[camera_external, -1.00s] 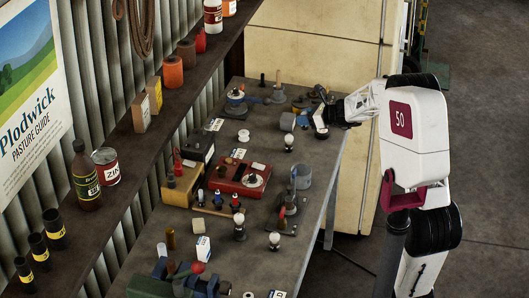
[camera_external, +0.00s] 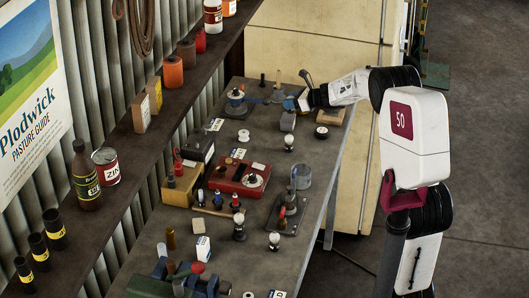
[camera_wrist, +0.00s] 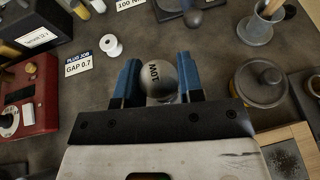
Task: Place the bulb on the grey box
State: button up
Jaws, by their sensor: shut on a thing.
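In the wrist view, my gripper (camera_wrist: 160,85) is shut on a pale, round bulb (camera_wrist: 161,76) marked 10W, between its blue fingers. In the external view my gripper (camera_external: 300,101) is over the far right part of the bench, and the bulb in it is too small to make out. Another bulb-like piece (camera_external: 289,142) stands on the bench nearer the camera.
A tan wooden block (camera_external: 330,116) lies at the right edge of the bench. In the wrist view a lidded pot (camera_wrist: 260,84) is right of my gripper.

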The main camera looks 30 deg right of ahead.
jog(key=shift+w+d+f, duration=0.1)
jog(key=shift+w+d, duration=0.1)
jog(key=shift+w, duration=1.1)
jog(key=shift+f, duration=1.75)
jog(key=shift+f, duration=0.2)
jog(key=o, duration=0.9)
jog(key=shift+o, duration=0.2)
jog(key=shift+r, duration=0.2)
jog(key=v, duration=1.2)
